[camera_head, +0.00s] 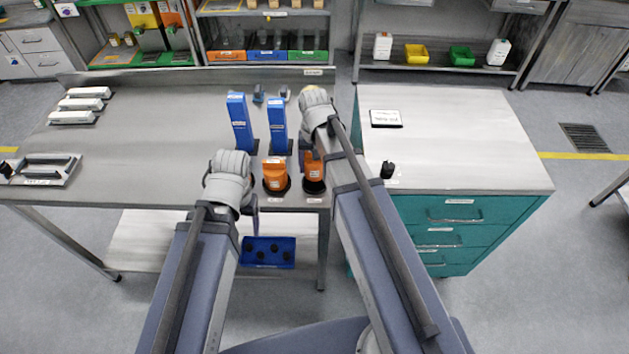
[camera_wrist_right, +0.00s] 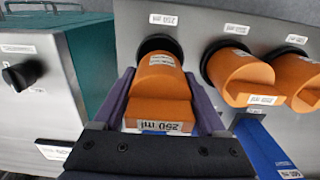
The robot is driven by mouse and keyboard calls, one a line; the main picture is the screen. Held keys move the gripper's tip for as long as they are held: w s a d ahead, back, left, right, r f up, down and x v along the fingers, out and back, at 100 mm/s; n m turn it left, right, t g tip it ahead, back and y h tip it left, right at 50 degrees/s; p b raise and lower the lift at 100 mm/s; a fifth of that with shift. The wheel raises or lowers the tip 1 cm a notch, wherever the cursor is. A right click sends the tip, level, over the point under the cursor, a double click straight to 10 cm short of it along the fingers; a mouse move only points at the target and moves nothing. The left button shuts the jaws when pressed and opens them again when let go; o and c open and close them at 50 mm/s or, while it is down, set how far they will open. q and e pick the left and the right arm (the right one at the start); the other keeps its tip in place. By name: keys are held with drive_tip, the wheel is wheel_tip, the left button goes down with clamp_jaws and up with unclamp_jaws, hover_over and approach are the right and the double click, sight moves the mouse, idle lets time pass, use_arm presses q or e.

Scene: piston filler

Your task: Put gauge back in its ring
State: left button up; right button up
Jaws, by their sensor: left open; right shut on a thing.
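The orange gauge (camera_wrist_right: 160,75), labelled 250 ml, sits between the purple fingers of my right gripper (camera_wrist_right: 160,100), which is shut on it. In the head view this gauge (camera_head: 311,158) is partly covered by my right arm. A black ring (camera_wrist_right: 158,43) shows just behind the gauge's far end, by a table label reading 250 ml. The gauge overlaps this ring; I cannot tell whether it is fully seated. My left gripper (camera_head: 251,212) is open near the table's front edge, left of a second orange gauge (camera_head: 275,174).
Two other orange gauges (camera_wrist_right: 238,72) stand in black rings beside the held one. Blue upright blocks (camera_head: 241,122) stand behind them. A teal drawer cabinet (camera_head: 465,225) with a black knob (camera_head: 387,169) is on the right. A blue bin (camera_head: 268,252) sits below the table.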

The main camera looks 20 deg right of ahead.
sight(315, 174)
drive_tip(key=shift+f, duration=0.1)
wheel_tip(315, 174, down, 4)
drive_tip(key=b, duration=0.3)
drive_tip(key=shift+b, duration=0.35)
drive_tip(key=o, duration=1.4)
wheel_tip(315, 174, up, 12)
drive_tip(key=p, duration=1.2)
drive_tip(key=shift+r, duration=0.25)
